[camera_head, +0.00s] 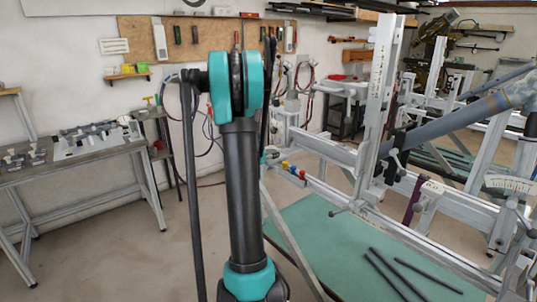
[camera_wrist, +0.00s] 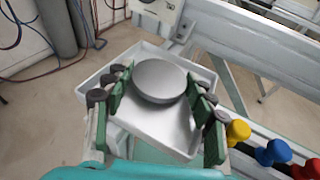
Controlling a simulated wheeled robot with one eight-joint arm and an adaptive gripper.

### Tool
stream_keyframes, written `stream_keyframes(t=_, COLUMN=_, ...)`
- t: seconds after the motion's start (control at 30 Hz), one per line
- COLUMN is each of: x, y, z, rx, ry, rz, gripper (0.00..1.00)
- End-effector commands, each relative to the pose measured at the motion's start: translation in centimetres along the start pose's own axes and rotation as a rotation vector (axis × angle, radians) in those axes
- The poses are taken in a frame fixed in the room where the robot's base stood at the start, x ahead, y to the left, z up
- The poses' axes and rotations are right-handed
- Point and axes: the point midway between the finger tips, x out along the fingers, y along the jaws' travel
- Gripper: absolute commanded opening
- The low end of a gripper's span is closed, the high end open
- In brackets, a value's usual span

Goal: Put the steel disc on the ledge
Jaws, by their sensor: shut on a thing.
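The steel disc (camera_wrist: 159,80) is a round, flat grey piece in the middle of the wrist view. My gripper (camera_wrist: 160,88) has its green-padded fingers on the left and right sides of the disc and is shut on it. Under the disc is a square, pale metal tray-like plate with a raised rim (camera_wrist: 135,122), which looks like the ledge. The disc is over its inner area; I cannot tell whether it touches the surface. In the head view my arm hides the gripper, disc and plate.
Yellow (camera_wrist: 238,131), blue (camera_wrist: 273,152) and red (camera_wrist: 306,169) knobs stand on the frame rail close to my right finger. The large grey frame jig (camera_head: 378,100) fills the right of the head view. A workbench (camera_head: 80,155) stands at left.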

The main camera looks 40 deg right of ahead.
Motion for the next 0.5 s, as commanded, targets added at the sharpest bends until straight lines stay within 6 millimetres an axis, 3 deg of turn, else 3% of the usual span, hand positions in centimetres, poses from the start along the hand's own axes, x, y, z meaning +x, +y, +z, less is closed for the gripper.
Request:
stream_keyframes(t=0.37, x=0.14, y=0.02, z=-0.32, rx=0.0, ry=0.0, rz=0.0, gripper=0.16)
stream_keyframes(t=0.4, x=0.14, y=0.02, z=-0.33, rx=0.0, ry=0.0, rz=0.0, gripper=0.59)
stream_keyframes(t=0.5, x=0.12, y=0.02, z=-0.31, rx=0.0, ry=0.0, rz=0.0, gripper=0.64)
